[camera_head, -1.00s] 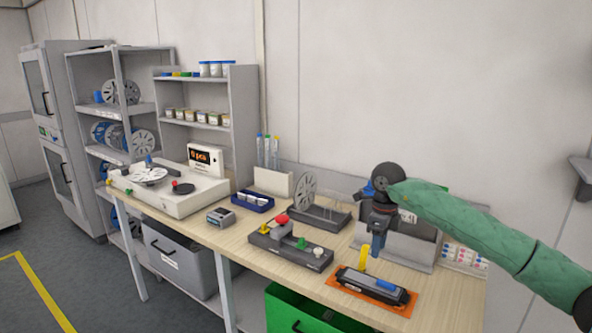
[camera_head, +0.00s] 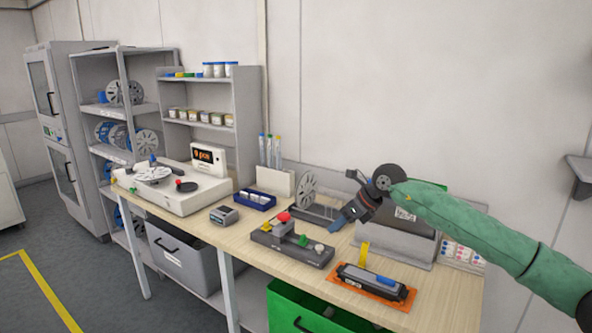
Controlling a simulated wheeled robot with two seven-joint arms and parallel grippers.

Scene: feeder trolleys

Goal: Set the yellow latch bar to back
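The yellow latch bar (camera_head: 363,254) stands up at the back left end of a black feeder unit (camera_head: 368,284), which has a blue part on its top. The feeder lies on an orange mat (camera_head: 343,287) at the front right of the table. My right gripper (camera_head: 337,221) is above the table, behind and to the left of the bar, apart from it. It points down and to the left, and I cannot see a gap between its fingers. My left gripper is not in view.
A dark control box (camera_head: 290,250) with red, green and yellow knobs sits left of the feeder. A reel on a stand (camera_head: 307,188) and a grey bin (camera_head: 398,243) stand behind. A green crate (camera_head: 290,303) is below the table edge. Bare wood lies right of the mat.

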